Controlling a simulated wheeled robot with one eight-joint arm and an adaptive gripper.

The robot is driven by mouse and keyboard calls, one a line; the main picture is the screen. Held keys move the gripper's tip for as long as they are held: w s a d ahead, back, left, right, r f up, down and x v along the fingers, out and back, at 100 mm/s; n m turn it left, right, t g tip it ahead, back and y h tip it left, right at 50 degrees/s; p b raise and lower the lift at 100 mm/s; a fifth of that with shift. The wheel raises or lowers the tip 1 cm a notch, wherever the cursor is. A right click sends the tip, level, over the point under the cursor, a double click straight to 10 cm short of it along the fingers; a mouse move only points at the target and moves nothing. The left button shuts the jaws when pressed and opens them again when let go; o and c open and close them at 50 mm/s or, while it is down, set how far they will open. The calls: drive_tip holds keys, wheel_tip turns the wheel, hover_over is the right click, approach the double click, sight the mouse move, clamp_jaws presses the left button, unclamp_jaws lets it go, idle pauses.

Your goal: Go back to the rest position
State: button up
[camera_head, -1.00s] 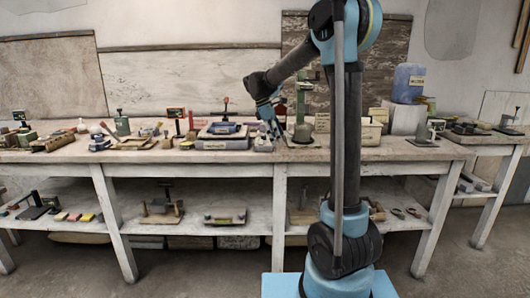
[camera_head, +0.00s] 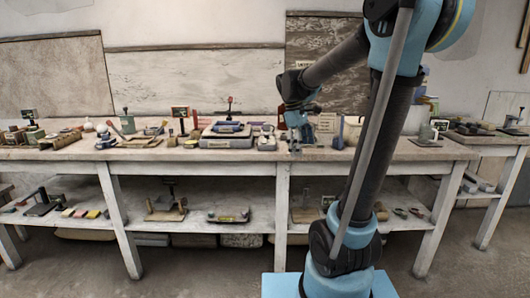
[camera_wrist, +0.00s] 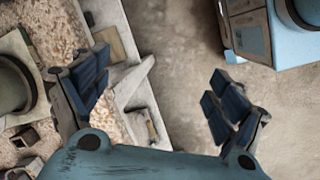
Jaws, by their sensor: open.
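My gripper (camera_head: 295,148) hangs at the front edge of the long workbench (camera_head: 60,154) in the head view, pointing down. In the wrist view my gripper (camera_wrist: 160,100) has its two dark-padded fingers spread wide apart, with nothing between them. Below the gap are the bench edge and the brown floor. My upper arm leans to the right in the head view and hides part of the bench's right side.
A grey tray with a blue object (camera_head: 227,129) stands left of my gripper on the bench. Several small tools and blocks crowd the top. A lower shelf (camera_head: 190,218) holds more items. The floor in front (camera_head: 190,275) is clear.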

drive_tip(key=s+d+f+m+t+y, duration=0.1)
drive_tip(key=s+f+m, duration=0.4)
drive_tip(key=s, duration=0.6)
drive_tip(key=s+d+f+m+t+y, duration=0.1)
drive_tip(key=s+d+f+m, duration=0.2)
drive_tip(key=s+f+m, duration=0.3)
drive_tip(key=s+f, duration=0.4)
drive_tip(key=s, duration=0.2)
drive_tip(key=shift+s+d+f+y, duration=0.2)
drive_tip(key=shift+s+d+y, duration=0.1)
drive_tip(key=shift+d+y, duration=0.1)
drive_tip(key=shift+w+f, duration=0.2)
drive_tip(key=shift+w, duration=0.25)
